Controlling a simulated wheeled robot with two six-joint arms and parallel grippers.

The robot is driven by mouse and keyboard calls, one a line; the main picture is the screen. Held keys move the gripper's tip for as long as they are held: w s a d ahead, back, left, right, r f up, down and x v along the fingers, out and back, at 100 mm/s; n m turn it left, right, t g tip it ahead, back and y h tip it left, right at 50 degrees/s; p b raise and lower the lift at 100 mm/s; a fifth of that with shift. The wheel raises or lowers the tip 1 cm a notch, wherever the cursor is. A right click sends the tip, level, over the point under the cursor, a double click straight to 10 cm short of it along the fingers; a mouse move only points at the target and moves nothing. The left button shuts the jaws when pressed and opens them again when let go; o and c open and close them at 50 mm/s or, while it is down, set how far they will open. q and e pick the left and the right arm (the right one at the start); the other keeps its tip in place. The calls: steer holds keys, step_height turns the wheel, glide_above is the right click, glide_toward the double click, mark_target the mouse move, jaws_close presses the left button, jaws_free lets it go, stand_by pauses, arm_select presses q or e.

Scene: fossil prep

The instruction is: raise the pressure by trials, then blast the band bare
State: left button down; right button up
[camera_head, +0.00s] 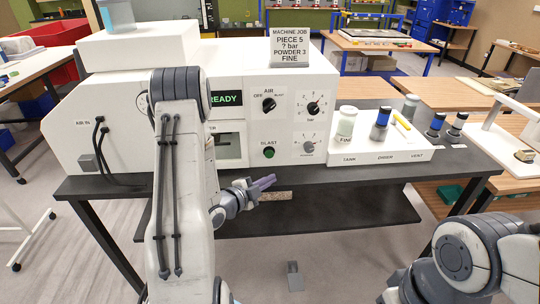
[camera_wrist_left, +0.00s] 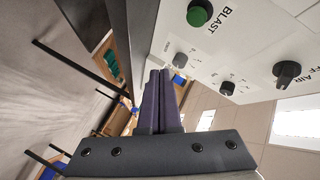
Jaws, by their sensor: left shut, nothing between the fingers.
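The white blasting machine (camera_head: 90,140) stands on the dark bench, its display (camera_head: 226,99) reading READY. Its front has the black AIR switch (camera_head: 268,104), a numbered dial (camera_head: 314,107), a smaller grey knob (camera_head: 307,147) and the green BLAST button (camera_head: 269,152). The button (camera_wrist_left: 199,13) also shows in the left wrist view. The job card (camera_head: 289,46) reads PIECE 5, ? bar, POWDER 3, FINE. My left gripper (camera_head: 268,181) is shut and empty in front of the panel, below the button. My right gripper is out of frame.
A white tray (camera_head: 385,150) right of the machine, labelled TANK, DRIER and VENT, holds a FINE jar (camera_head: 346,121), a blue-banded bottle (camera_head: 381,124) and a yellow tool (camera_head: 401,120). More bottles (camera_head: 436,127) stand on the right. My left forearm covers part of the machine's front.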

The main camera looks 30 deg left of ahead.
mark_target(272, 156)
arm_select(q)
steer(key=w+a, duration=0.2)
steer(key=w, duration=0.1)
steer(key=w+a+p, duration=0.1)
steer(key=w, duration=0.1)
steer(key=shift+w+a, duration=0.25)
steer(key=shift+a, duration=0.1)
steer(key=shift+w+a, duration=0.45)
steer(key=shift+w, duration=0.25)
stand_by(1.3)
steer(key=shift+w+a+b, duration=0.2)
steer(key=shift+w+b, duration=0.05)
steer(key=shift+b, duration=0.25)
steer(key=shift+w+a, duration=0.35)
steer(key=shift+w, duration=0.1)
stand_by(2.3)
stand_by(1.1)
steer(key=shift+s+d+b, duration=0.45)
steer(key=shift+s+d, duration=0.1)
steer(key=shift+s, duration=0.2)
